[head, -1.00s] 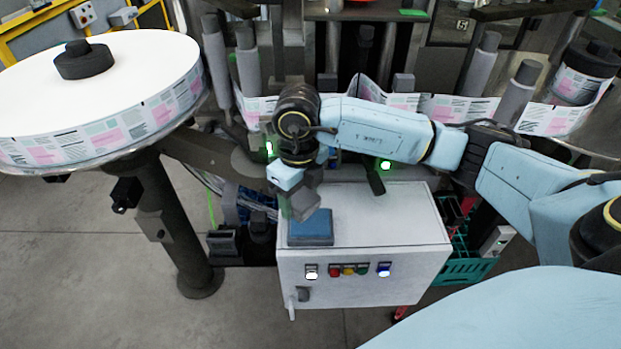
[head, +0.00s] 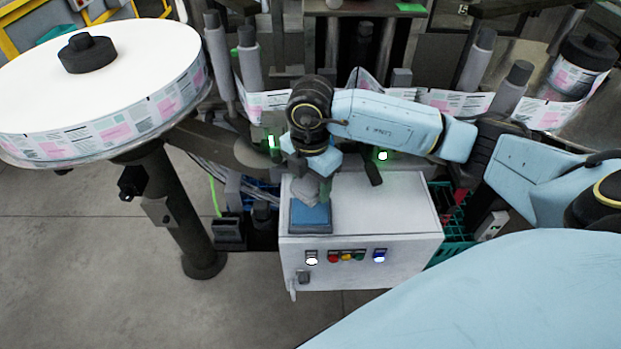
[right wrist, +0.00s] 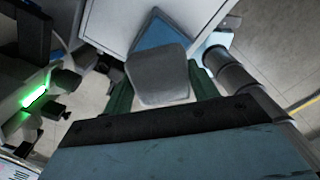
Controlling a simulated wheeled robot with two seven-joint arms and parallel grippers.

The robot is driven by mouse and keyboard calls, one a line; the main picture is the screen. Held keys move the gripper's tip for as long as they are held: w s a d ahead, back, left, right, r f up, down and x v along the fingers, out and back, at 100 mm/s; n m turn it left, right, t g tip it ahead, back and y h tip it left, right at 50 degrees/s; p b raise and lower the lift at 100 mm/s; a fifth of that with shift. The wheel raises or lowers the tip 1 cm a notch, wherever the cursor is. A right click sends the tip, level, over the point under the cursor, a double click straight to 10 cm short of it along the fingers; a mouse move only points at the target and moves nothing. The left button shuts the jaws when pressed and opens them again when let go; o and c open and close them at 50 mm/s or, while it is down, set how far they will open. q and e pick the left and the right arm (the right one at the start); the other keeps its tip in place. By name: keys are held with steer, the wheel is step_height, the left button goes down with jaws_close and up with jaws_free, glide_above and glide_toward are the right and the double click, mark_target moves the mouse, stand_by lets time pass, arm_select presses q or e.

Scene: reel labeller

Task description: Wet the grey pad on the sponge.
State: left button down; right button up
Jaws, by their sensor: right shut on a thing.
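The blue sponge (head: 311,217) lies in a dark shallow tray (head: 311,230) on the left part of a white control box. My right gripper (head: 318,178) is shut on the grey pad (head: 306,190), which overlaps the sponge's rear edge in the head view. In the right wrist view, the grey pad (right wrist: 157,76) sits between the green fingers of my right gripper (right wrist: 160,92). The blue sponge (right wrist: 165,34) shows partly behind the pad there. I cannot tell whether pad and sponge touch. My left gripper is in neither view.
The white box (head: 385,215) has coloured buttons on its front and free top to the right. A large label reel (head: 100,80) stands at left. Grey rollers (head: 250,65) and the label web (head: 455,102) run behind my right arm. A green crate (head: 455,240) stands beside the box.

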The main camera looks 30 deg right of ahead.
steer(key=shift+f+b, duration=2.05)
steer(key=shift+f, duration=0.75)
steer(key=shift+f+b, duration=0.35)
steer(key=shift+f, duration=0.25)
steer(key=shift+r+p, duration=2.8)
steer(key=shift+r, duration=0.8)
steer(key=shift+f, duration=0.1)
